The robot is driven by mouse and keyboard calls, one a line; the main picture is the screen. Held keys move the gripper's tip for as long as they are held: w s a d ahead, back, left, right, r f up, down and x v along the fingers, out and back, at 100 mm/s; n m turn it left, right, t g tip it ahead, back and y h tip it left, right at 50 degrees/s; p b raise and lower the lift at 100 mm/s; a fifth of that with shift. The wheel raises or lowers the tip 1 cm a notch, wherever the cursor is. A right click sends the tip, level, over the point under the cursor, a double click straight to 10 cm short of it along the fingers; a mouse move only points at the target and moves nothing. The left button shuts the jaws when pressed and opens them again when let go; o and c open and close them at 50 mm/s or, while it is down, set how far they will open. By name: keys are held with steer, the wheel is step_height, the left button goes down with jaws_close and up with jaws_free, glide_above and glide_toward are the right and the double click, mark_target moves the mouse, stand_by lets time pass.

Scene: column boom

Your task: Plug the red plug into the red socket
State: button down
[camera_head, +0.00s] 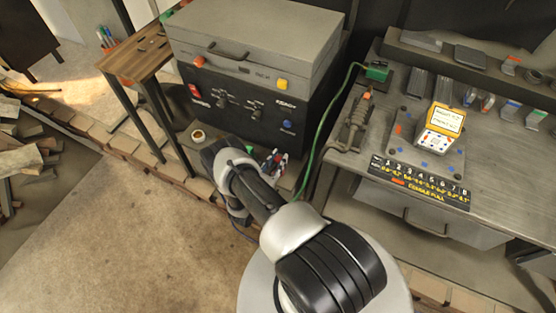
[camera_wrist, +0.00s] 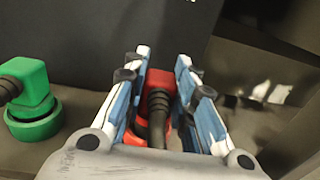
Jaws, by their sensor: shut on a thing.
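My gripper (camera_wrist: 170,75) is shut on a red plug (camera_wrist: 184,65), with its two blue-and-white fingers on either side. A black ribbed cable boot comes off the plug toward the camera. More red shows low between the fingers, partly hidden by them. In the head view my gripper (camera_head: 274,160) is small, low in front of the black cabinet, and the plug is hard to make out. I cannot tell for certain which part is the red socket. A red fitting (camera_head: 194,91) shows at the left of the cabinet front.
A green plug (camera_wrist: 32,105) is left of my gripper. The black cabinet (camera_head: 245,108) has a yellow fitting (camera_head: 282,84) and a blue fitting (camera_head: 287,124). A green cable hangs from a green block (camera_head: 378,71) on the grey workbench (camera_head: 400,110). A cup (camera_head: 198,136) stands left of my gripper.

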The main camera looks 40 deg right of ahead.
steer(key=shift+f, duration=0.6)
steer(key=c, duration=1.6)
jaws_free()
steer(key=shift+a, duration=0.15)
steer(key=v, duration=1)
steer(key=shift+s+a, duration=0.2)
steer(key=shift+a, duration=0.1)
